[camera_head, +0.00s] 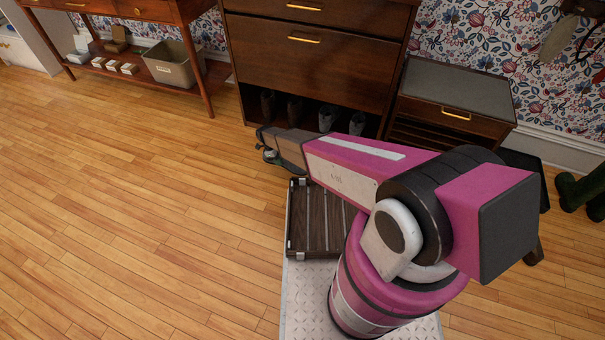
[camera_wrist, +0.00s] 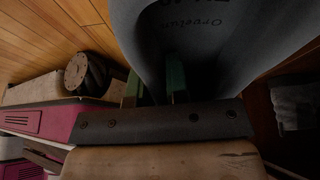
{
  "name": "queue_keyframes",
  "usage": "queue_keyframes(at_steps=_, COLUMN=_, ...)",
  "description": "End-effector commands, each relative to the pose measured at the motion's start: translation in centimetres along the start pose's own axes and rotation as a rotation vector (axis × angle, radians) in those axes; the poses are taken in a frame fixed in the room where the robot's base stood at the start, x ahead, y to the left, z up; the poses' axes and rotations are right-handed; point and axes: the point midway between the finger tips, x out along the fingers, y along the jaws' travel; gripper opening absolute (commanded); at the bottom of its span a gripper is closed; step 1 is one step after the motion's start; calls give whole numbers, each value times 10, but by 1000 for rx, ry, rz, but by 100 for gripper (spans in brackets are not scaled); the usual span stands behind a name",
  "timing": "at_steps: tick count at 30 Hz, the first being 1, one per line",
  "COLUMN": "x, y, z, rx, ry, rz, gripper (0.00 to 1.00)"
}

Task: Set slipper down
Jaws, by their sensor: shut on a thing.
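My gripper (camera_wrist: 153,88) is shut on a grey-blue slipper (camera_wrist: 215,45), whose broad surface with dark printed lettering fills the upper middle of the wrist view. The green fingers reach up against its near end. In the head view, my gripper (camera_head: 270,152) is at the end of the outstretched pink arm, above the floor in front of the tall wooden cabinet. The slipper is small and dark there, and its outline is hard to separate from the gripper.
A slatted wooden tray (camera_head: 306,240) sits on my base and looks empty. The wooden cabinet (camera_head: 300,60) has an open bottom shelf with several dark shoes. A low bench (camera_head: 462,88) stands right of it. A side table (camera_head: 180,84) holds a bin (camera_head: 172,68). Floor at left is clear.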

Motion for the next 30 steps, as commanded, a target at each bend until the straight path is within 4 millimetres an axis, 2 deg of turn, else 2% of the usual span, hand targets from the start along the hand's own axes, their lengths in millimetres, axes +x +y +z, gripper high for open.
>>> queue_keyframes(at_steps=9, x=57, y=-23, z=-43, rx=0, ry=2, rz=2, gripper=0)
queue_keyframes(at_steps=16, x=86, y=-36, z=-64, rx=-1, ry=2, rz=0, gripper=0)
queue_keyframes(at_steps=23, x=98, y=-39, z=-65, rx=-3, ry=1, rz=-1, gripper=0)
queue_keyframes(at_steps=30, x=126, y=-41, z=-52, rx=-3, ry=2, rz=0, gripper=0)
